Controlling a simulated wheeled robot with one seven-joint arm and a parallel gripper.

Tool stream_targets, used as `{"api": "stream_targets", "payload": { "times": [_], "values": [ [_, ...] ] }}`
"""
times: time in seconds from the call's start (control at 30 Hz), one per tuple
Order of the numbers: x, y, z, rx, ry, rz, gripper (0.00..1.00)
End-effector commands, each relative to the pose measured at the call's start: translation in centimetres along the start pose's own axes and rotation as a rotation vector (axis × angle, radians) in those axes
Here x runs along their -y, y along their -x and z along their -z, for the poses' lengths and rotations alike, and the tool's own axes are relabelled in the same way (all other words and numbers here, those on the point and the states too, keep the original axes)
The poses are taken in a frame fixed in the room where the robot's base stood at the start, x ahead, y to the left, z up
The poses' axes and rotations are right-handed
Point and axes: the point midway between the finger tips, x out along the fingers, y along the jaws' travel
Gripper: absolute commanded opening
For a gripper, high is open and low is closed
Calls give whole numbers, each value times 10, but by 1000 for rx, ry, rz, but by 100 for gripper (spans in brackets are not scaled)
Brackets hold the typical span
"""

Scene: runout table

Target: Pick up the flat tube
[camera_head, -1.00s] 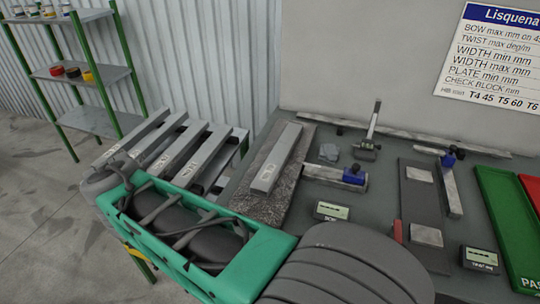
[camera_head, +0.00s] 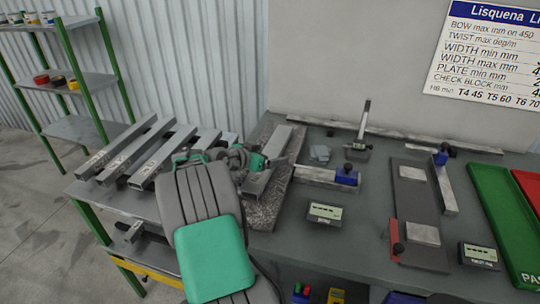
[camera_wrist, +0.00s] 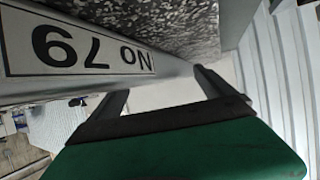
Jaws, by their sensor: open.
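A grey rectangular tube (camera_head: 276,142) lies along a speckled stone plate (camera_head: 264,212) on the table. My gripper (camera_head: 246,160) is at the tube's left side, covering its middle part in the head view. In the wrist view the tube (camera_wrist: 85,50) runs large across the upper left, with a white label reading "NO 79" upside down. The open fingers (camera_wrist: 160,92) show below it, very close to its side. Nothing is seen held between them. I cannot tell whether the fingers touch the tube.
Several labelled tubes lie on a rack (camera_head: 150,208) at left. Right of the plate stand a blue-ended gauge (camera_head: 346,177), a small display (camera_head: 325,214), an upright stand (camera_head: 358,150) and a dark fixture (camera_head: 415,205). Green (camera_head: 495,205) and red trays are at far right.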

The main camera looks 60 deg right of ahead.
Motion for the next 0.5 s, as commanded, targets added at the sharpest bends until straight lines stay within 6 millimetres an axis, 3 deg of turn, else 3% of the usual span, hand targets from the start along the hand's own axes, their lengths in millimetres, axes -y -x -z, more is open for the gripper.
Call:
{"api": "stream_targets", "payload": {
  "times": [0.2, 0.5],
  "values": [
    [0, -1, 0, 0, 0, 1, 91],
    [0, 0, 0, 0, 0, 1, 67]
  ]
}}
